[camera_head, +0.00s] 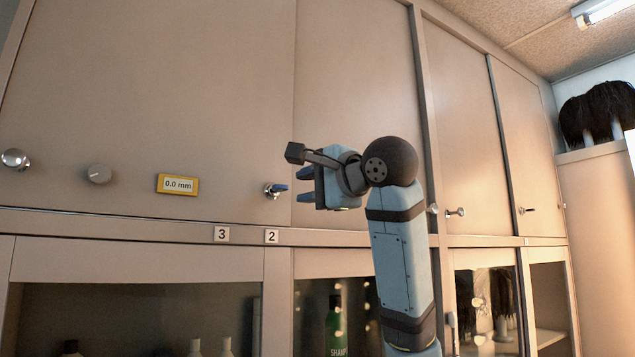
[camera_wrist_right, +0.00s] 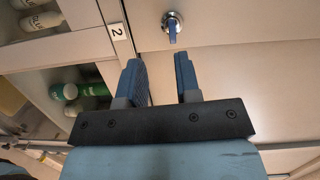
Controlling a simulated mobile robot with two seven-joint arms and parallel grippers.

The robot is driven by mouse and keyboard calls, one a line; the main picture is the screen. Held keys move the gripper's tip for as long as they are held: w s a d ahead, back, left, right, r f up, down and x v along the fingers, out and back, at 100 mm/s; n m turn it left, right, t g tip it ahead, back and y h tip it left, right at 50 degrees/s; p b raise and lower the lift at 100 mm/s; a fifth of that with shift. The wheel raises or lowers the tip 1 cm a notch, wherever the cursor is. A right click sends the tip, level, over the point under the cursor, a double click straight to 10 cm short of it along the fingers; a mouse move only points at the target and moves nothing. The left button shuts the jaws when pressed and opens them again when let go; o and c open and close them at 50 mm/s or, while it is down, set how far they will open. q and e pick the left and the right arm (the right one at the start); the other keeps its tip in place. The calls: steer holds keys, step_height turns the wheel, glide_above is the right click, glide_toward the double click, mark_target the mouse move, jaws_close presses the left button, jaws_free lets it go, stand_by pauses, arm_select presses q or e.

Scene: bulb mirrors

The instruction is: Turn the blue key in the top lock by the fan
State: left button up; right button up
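A blue key (camera_head: 280,188) sits in a round silver lock (camera_head: 270,191) on the upper cabinet door, above the label "2". In the right wrist view the blue key (camera_wrist_right: 172,33) points from the lock (camera_wrist_right: 171,18) toward my gripper. My right gripper (camera_head: 303,185) is just right of the key in the head view, its two blue fingers apart. In the right wrist view the gripper (camera_wrist_right: 158,60) is open and empty, with the key beyond the fingertips. I cannot make out a fan. My left gripper is not in view.
A yellow "0.0 mm" display (camera_head: 178,184), a grey knob (camera_head: 99,173) and a silver knob (camera_head: 16,158) are left of the lock. Labels "3" (camera_head: 222,234) and "2" (camera_head: 272,237) are on the rail below. Glass-fronted shelves hold bottles, including a green one (camera_head: 334,325).

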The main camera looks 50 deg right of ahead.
mark_target(284, 187)
steer(key=w, duration=0.2)
steer(key=w+d+r+p, duration=0.1)
steer(key=w, duration=0.4)
steer(key=shift+w+d+r+p, duration=0.15)
steer(key=shift+d+r+p, duration=0.1)
steer(key=shift+p, duration=0.15)
steer(key=shift+w, duration=0.4)
jaws_close()
